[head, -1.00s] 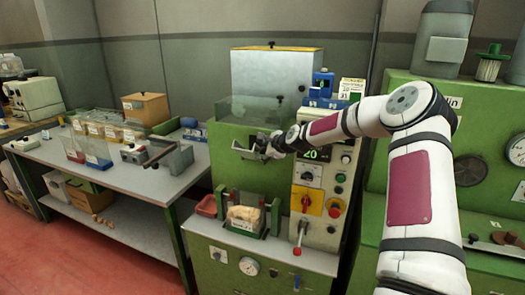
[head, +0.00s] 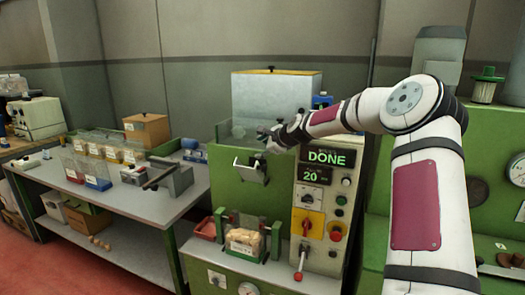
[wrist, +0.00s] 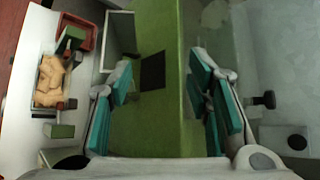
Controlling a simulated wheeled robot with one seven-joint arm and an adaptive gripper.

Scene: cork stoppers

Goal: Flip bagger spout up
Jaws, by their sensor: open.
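The grey metal bagger spout (head: 244,171) juts from the green front of the machine (head: 225,190), just below its clear hopper guard; I cannot tell its exact tilt. It seems to show as a pale frame at the upper left in the wrist view (wrist: 121,38). My gripper (head: 268,143) is above and slightly right of the spout, near the machine's top edge, apart from it. In the wrist view my gripper (wrist: 160,92) has its teal-padded fingers spread wide, with nothing held between them. The bag of corks (head: 243,240) stands below the spout.
The display (head: 326,158) reads DONE above 20. The control panel with a yellow-red switch (head: 306,222) and red-knobbed lever (head: 299,276) is right of the bag. A red bin (head: 205,229) is left of it. A workbench (head: 130,200) with boxes stands left.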

